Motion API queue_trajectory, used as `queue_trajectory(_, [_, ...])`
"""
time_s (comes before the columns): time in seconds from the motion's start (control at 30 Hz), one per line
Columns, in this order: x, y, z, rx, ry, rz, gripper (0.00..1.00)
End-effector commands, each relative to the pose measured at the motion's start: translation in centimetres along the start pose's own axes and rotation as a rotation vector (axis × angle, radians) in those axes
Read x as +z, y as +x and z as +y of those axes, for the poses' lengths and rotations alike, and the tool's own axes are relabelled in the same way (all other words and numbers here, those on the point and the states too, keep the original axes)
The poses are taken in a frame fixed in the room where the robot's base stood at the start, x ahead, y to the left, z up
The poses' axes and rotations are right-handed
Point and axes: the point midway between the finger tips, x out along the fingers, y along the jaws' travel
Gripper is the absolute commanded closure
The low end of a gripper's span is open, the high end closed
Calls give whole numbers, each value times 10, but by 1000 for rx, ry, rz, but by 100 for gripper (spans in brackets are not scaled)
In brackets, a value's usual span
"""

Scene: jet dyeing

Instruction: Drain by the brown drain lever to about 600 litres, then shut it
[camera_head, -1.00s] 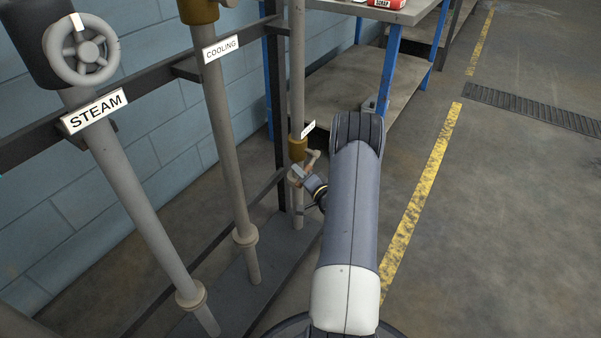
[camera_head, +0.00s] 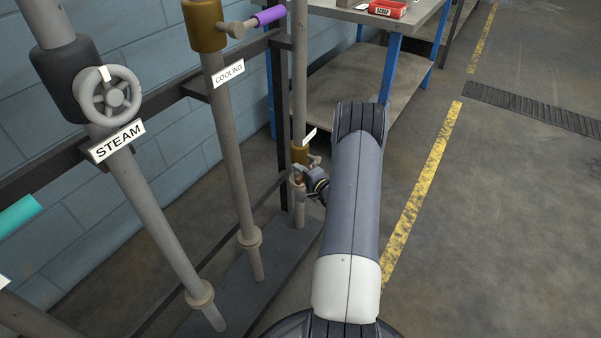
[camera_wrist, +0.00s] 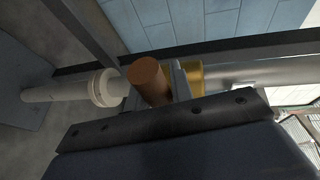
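The brown drain lever shows as a brown cylinder (camera_wrist: 150,82) in the wrist view, its end towards the camera. It sits beside the brass valve body (camera_head: 299,154) on the rightmost pipe, which carries a small white label too oblique to read. My gripper (camera_head: 298,178) is at this lever in the head view, just below the valve body. In the wrist view grey finger parts lie close on both sides of the lever, and my gripper appears shut on it. Its fingertips are partly hidden behind the dark bar of the gripper. No litre reading is in view.
The STEAM pipe with its grey handwheel (camera_head: 107,95) and the COOLING pipe with a purple lever (camera_head: 269,16) stand to the left. A teal handle (camera_head: 18,215) is at the left edge. A blue-legged bench (camera_head: 345,95) stands behind. Open floor lies to the right.

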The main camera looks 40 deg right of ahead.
Motion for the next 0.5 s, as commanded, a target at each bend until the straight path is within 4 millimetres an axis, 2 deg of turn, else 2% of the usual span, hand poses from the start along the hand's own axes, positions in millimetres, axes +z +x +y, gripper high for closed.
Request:
queue_trajectory(0.03, [-1,0,-2,-3,-1,1,74])
queue_trajectory(0.23, [0,0,-1,-2,-2,1,58])
queue_trajectory(0.5, [0,-2,-1,0,-3,1,58])
